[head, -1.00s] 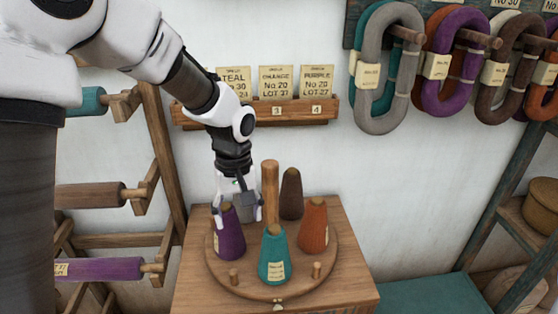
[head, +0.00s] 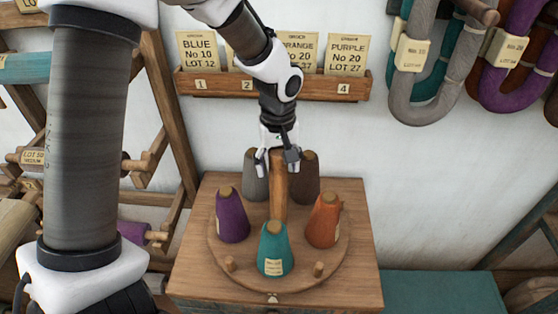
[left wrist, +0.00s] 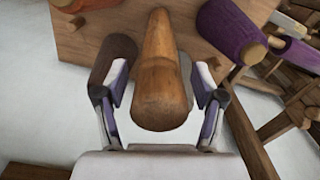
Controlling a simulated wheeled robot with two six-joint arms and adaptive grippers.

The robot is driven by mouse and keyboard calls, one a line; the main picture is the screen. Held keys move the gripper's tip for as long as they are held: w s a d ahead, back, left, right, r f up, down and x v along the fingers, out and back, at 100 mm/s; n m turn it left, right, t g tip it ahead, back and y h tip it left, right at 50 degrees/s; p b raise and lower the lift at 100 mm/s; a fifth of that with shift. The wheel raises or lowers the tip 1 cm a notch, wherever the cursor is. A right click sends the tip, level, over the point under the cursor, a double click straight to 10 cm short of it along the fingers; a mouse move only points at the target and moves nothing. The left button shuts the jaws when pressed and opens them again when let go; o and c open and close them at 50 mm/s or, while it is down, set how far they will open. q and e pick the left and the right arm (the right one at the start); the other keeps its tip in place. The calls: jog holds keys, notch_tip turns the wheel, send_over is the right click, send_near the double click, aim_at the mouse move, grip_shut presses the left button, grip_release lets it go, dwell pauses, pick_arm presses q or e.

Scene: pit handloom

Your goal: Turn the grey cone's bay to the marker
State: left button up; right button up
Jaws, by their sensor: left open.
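The round wooden turntable (head: 250,283) carries purple (head: 232,217), teal (head: 274,252), orange (head: 324,222), brown (head: 306,178) and grey (head: 255,177) cones around a wooden centre post (head: 279,198). The grey cone stands at the back left, partly behind my left gripper. A small pale piece (head: 272,299) at the front edge, by the teal cone, looks like the marker. My left gripper (head: 277,160) is open at the top of the post. In the left wrist view the post (left wrist: 160,90) lies between the spread fingers, with the brown cone (left wrist: 113,60) to the left.
Short pegs (head: 230,264) stand on the turntable's front. A card rack (head: 225,86) hangs on the wall behind. Yarn hanks (head: 415,75) hang at the upper right. A wooden spool frame (head: 170,110) stands left of the wooden stand (head: 350,290).

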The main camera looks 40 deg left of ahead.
pick_arm(q)
jog(key=shift+w+f, duration=0.25)
jog(key=shift+f, duration=0.15)
jog(key=shift+s+r, duration=0.1)
jog(key=shift+s, duration=0.15)
jog(key=c, duration=0.4)
grip_shut()
